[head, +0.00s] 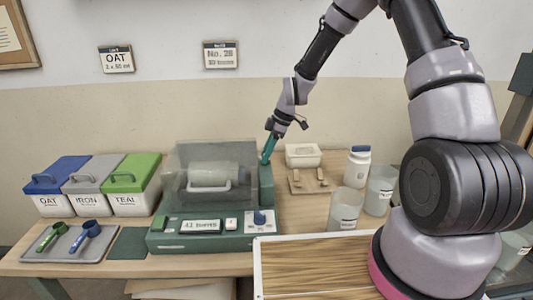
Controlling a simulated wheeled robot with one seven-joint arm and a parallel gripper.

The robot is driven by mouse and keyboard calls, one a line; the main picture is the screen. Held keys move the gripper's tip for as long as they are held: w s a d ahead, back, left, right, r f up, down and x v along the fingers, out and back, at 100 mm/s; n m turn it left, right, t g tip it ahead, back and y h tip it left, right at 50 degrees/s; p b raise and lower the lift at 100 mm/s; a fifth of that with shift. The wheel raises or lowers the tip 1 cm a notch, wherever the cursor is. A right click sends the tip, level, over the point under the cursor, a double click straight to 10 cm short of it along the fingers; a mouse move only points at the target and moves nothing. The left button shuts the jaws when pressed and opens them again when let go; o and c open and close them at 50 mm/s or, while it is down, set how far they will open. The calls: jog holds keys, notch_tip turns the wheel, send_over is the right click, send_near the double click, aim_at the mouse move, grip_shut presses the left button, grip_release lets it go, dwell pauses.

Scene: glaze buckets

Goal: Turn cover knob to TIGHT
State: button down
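A green machine (205,242) with a clear, smoky cover (190,160) stands on the table. The cover appears down over a pale drum with a handle (209,184). A blue knob (259,217) sits on the right of the machine's front panel, above a small white label. The label's words and the knob's setting are too small to read. My gripper (272,129) is above and behind the machine's right side, well away from the blue knob. A teal upright piece (268,149) shows right at the fingertips; I cannot tell whether they grip it.
Blue, grey and green-lidded bins (94,201) stand left, behind a grey tray (65,244) with two scoops. A wood-grained board (310,265) lies front right.

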jog(key=shift+m, duration=0.3)
jog(key=m+t, duration=0.2)
jog(key=m, duration=0.3)
jog(key=shift+s+a, duration=0.1)
jog(key=shift+s, duration=0.05)
jog(key=shift+m+t+h, duration=0.5)
jog(key=shift+m+t, duration=0.1)
jog(key=shift+m, duration=1)
jog(key=shift+c, duration=2.2)
grip_release()
